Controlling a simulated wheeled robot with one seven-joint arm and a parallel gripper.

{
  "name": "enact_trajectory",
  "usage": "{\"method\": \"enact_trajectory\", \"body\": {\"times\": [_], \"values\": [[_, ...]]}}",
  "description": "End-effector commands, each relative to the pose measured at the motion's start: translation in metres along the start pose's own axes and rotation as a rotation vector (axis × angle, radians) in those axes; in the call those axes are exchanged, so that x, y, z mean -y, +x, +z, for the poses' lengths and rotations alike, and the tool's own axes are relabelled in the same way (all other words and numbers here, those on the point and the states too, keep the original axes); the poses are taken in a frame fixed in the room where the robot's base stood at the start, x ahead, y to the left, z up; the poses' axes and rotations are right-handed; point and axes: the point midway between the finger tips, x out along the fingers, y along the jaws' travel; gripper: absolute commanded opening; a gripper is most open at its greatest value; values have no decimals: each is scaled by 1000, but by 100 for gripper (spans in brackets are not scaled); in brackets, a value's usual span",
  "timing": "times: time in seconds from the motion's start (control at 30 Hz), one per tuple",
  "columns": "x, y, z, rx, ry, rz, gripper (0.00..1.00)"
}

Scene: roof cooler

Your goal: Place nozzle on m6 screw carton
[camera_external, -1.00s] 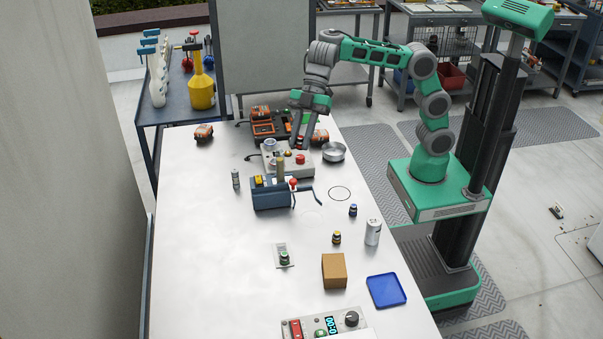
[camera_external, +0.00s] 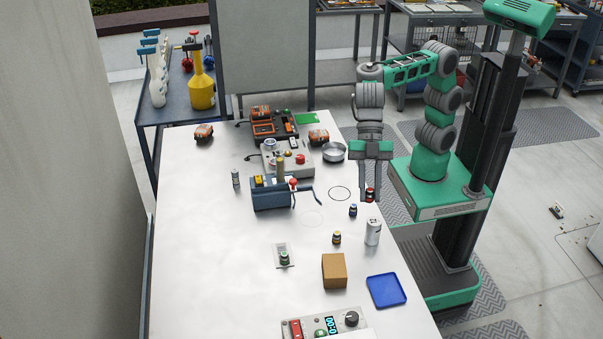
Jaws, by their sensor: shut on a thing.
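My gripper (camera_external: 370,197) is shut on a small dark nozzle with a red band (camera_external: 370,195), at the right edge of the white table. The fingers partly hide the nozzle. The m6 screw carton seems to be the plain brown box (camera_external: 334,271) on the table's near right part; no label can be read. Its top is bare. My gripper is beyond the carton and a little to its right, well apart from it.
A blue-ringed piece (camera_external: 353,210), an orange-ringed piece (camera_external: 337,238) and a white can (camera_external: 373,232) stand between gripper and carton. A blue tray (camera_external: 386,290) lies right of the carton. A blue device with a lever (camera_external: 272,195) stands left. The table left of the carton is mostly clear.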

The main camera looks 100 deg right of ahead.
Motion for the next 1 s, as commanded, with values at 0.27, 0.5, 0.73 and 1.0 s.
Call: {"method": "enact_trajectory", "body": {"times": [0.27,0.5,0.73,1.0], "values": [[-41,59,-20,3,2,-4,0],[-73,121,-19,2,2,-2,0],[-85,148,-15,1,1,-1,0],[-85,169,4,-1,0,1,0]]}}
